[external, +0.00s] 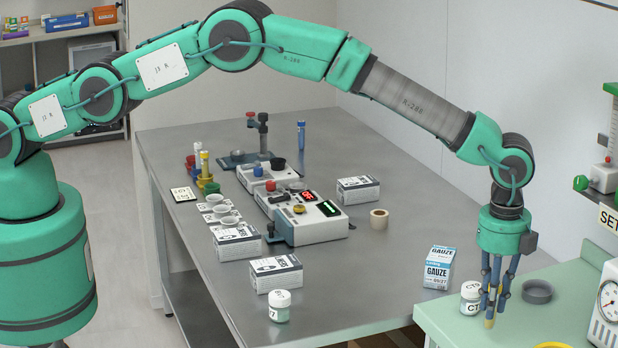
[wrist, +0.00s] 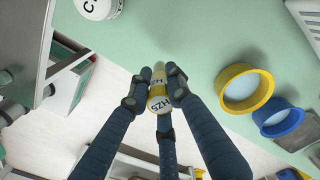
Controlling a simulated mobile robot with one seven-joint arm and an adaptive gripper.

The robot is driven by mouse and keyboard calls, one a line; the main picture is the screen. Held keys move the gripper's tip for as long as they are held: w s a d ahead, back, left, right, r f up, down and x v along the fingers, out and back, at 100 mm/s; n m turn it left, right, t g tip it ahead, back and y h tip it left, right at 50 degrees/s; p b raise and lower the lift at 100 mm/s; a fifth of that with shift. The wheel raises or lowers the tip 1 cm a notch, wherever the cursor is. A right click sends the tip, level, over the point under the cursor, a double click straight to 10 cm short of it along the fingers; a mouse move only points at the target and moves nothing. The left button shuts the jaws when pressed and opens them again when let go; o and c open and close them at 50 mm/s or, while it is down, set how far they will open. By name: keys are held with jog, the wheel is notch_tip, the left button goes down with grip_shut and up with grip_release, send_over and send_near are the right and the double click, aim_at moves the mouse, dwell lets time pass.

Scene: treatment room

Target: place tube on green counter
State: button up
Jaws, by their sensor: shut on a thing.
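In the external view my gripper (external: 495,292) points down at the near-left part of the green counter (external: 572,293). The tube's yellow lower end (external: 489,322) shows below the fingertips. I cannot tell whether it touches the counter. In the wrist view the green counter (wrist: 205,40) lies beneath and beyond the tube, with its edge close by.
A white-lidded jar (external: 470,298) stands just left of my fingers. A dark grey dish (external: 538,290) is just right. A yellow dish (wrist: 245,88) and a blue dish (wrist: 279,118) sit along the counter edge. A gauze box (external: 438,268) stands on the metal table nearby.

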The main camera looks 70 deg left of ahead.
aim_at(490, 327)
jog(key=shift+w+d, duration=0.1)
jog(key=shift+w, duration=0.05)
jog(key=shift+f, duration=0.1)
jog(key=shift+f, duration=1.65)
jog(key=shift+f, duration=0.15)
jog(key=o, duration=0.9)
jog(key=shift+c, duration=0.2)
notch_tip(490, 327, up, 12)
jog(key=shift+r, duration=0.15)
